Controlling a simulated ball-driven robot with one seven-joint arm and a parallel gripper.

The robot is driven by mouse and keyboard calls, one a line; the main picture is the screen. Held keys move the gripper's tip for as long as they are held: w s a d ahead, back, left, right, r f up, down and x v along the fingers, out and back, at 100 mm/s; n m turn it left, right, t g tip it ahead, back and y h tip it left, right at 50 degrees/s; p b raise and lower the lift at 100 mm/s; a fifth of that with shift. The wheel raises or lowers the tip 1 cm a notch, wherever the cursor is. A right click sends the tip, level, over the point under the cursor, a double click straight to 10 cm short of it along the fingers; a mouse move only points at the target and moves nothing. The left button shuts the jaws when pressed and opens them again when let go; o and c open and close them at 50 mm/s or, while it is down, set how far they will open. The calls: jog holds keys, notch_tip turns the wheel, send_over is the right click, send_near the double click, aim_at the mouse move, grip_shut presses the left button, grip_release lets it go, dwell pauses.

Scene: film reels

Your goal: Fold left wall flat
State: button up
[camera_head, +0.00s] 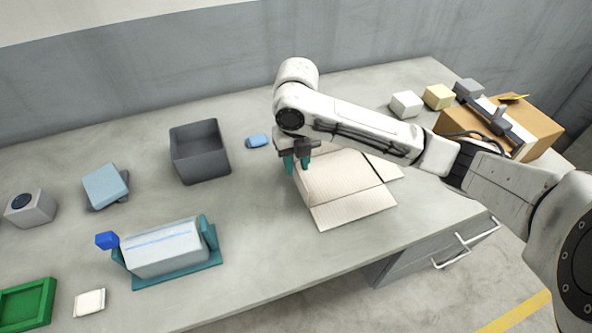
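An opened cardboard box (352,212) lies on the table right of the middle. Its near panel and right panel lie spread out on the table. The left wall (314,185) shows as a pale panel along the box's left side; how far it stands up is hard to tell. My gripper (297,167) has its two teal fingers pointing down at the box's upper left corner, close to the left wall. The fingers are a little apart, with nothing clearly between them. Whether they touch the wall cannot be made out. My arm hides the box's far side.
A dark grey bin (184,178) stands left of the gripper, with a small blue block (257,140) between them. A teal holder (180,278) stands nearer left. A brown box (530,122) and white and yellow blocks (406,104) stand at right. The table front is clear.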

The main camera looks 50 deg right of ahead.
aim_at(297, 185)
jog(key=shift+f, duration=1.9)
jog(key=shift+c, duration=0.2)
grip_shut()
